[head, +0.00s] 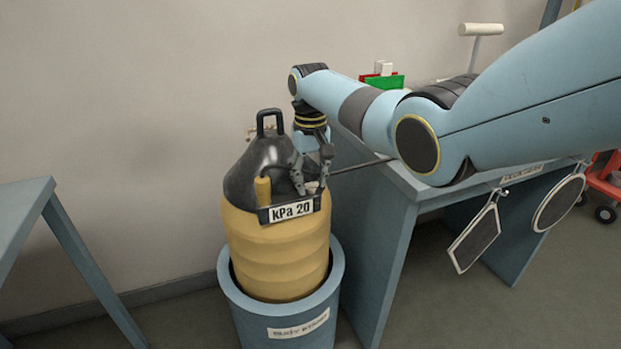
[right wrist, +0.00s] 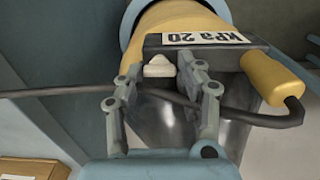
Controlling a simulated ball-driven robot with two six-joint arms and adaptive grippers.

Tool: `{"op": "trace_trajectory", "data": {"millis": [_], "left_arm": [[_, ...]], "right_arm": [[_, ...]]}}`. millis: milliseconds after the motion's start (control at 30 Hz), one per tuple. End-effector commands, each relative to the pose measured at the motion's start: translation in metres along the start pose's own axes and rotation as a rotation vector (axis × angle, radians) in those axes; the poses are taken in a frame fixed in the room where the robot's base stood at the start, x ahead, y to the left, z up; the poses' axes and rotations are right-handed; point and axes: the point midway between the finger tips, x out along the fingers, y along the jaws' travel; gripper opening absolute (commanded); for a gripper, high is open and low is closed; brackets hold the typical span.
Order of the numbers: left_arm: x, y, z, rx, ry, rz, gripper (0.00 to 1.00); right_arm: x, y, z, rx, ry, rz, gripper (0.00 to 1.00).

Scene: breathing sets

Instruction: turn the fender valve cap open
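The fender (head: 277,235) is a yellow ribbed cylinder with a black conical top and a black carrying handle (head: 270,118). It stands upright in a blue round bucket stand. The small cream valve cap (right wrist: 158,67) sits on its top beside the "kPa 20" label (head: 291,210). My right gripper (right wrist: 160,65) reaches down from above with one finger on each side of the cap. In the head view the cap is partly hidden by the fingers. My left gripper is out of view.
The bucket stand (head: 283,331) is on the floor between a blue table (head: 25,200) at left and a blue workbench (head: 384,225) at right. Two framed paddles (head: 475,238) hang from the bench edge. A dark rod (head: 360,166) runs from the fender's top toward the bench.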

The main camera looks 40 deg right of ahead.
Motion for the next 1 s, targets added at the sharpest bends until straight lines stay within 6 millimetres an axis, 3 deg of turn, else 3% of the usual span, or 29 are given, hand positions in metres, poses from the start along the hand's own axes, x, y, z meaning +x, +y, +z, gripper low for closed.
{"op": "trace_trajectory", "data": {"millis": [33,267,667,1000], "left_arm": [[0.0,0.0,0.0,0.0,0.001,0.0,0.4],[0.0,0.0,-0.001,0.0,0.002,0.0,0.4],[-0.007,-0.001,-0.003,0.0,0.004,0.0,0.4],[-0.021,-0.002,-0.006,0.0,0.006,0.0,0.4]], "right_arm": [[0.0,0.0,0.0,0.0,0.0,0.0,0.28],[0.0,0.0,0.0,0.0,0.0,0.0,0.01],[-0.001,0.0,0.0,-0.087,-0.001,0.0,0.01],[-0.003,-0.001,0.0,-0.363,0.0,0.0,0.01]]}}
